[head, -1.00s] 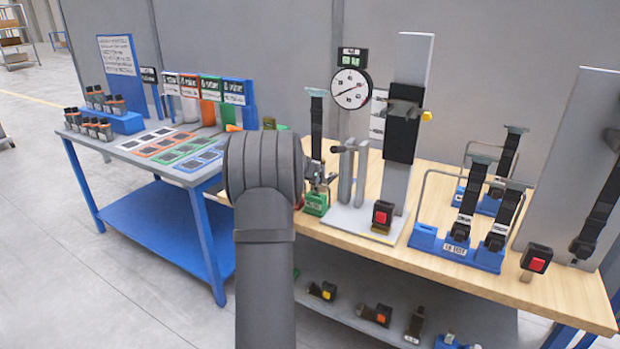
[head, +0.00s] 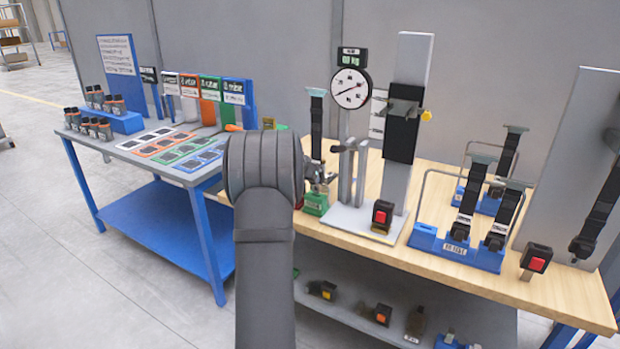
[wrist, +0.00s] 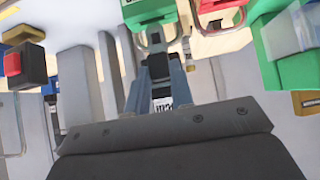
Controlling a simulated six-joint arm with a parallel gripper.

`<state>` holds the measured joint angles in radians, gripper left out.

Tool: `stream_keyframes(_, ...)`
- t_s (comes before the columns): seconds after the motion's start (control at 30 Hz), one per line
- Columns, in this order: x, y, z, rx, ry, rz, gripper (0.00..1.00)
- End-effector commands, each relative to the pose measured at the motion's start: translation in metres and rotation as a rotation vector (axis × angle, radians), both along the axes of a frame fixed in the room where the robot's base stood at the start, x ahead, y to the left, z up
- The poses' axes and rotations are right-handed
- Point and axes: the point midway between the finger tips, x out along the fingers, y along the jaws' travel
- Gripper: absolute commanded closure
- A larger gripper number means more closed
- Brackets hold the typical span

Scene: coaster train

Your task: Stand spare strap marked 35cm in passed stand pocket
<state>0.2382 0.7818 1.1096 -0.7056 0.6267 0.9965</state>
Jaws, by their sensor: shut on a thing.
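My gripper (wrist: 160,75) shows in the wrist view with its two grey-blue fingers close together. It is shut on a strap piece with a small white label (wrist: 162,103); the print is too small to read. In the head view my own arm hides most of the gripper and what it holds. A green stand block (head: 315,204) with a white tag is on the wooden bench just right of my wrist. A dark upright strap (head: 316,125) with a grey-green top rises behind it. I cannot tell whether this strap sits in the block.
A grey test post (head: 408,100) with a dial gauge (head: 351,87) and a red-button box (head: 382,215) stands to the right. A blue stand (head: 455,246) holds upright straps farther right. The blue table (head: 130,150) with coloured cards is at left.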

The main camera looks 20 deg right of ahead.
Motion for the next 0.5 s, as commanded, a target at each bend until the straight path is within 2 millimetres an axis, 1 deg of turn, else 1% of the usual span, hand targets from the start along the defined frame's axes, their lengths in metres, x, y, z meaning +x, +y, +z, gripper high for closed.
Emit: stream_keyframes(0.5, 0.000, 0.000, -0.013, -0.001, 0.001, 0.000, 1.00)
